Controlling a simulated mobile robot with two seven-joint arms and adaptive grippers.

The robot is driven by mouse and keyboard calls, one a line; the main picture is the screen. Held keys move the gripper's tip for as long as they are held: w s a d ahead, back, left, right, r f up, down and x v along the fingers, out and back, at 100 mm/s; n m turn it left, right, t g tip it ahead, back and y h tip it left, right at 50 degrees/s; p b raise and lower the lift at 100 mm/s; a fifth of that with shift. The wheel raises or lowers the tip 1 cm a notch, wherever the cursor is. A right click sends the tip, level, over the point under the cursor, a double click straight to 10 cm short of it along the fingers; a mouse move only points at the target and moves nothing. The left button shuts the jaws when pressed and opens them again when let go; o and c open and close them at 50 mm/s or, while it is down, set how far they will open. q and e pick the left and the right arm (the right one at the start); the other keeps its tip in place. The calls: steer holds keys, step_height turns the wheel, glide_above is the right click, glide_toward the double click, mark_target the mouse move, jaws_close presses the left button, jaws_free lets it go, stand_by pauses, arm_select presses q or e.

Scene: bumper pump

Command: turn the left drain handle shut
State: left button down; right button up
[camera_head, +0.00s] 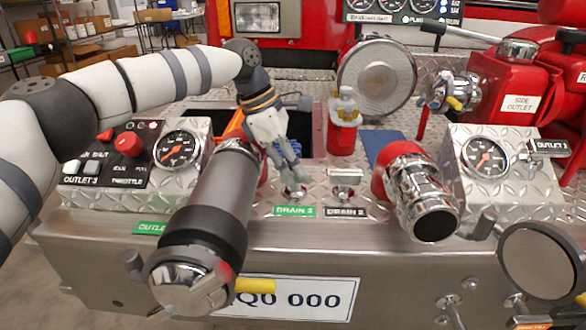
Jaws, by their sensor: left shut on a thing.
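The left drain handle (293,194) is a small metal handle on the diamond-plate bumper top, just above a green drain label (295,211). My left gripper (292,182) reaches down from the upper left and is shut on this handle. Its fingers cover much of the handle, so its exact angle is hard to tell. The right drain handle (345,179), a similar metal handle, sits to the right above a dark drain label (345,212), apart from the gripper. My right gripper is not in view.
A large grey and black cylinder with a chrome end (212,215) stands close left of the gripper. A chrome outlet (420,200) is to the right. Gauges (177,150) flank both sides.

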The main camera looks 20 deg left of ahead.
arm_select(q)
steer(key=c, duration=1.7)
jaws_free()
steer(key=v, duration=1.2)
steer(key=shift+f, duration=0.1)
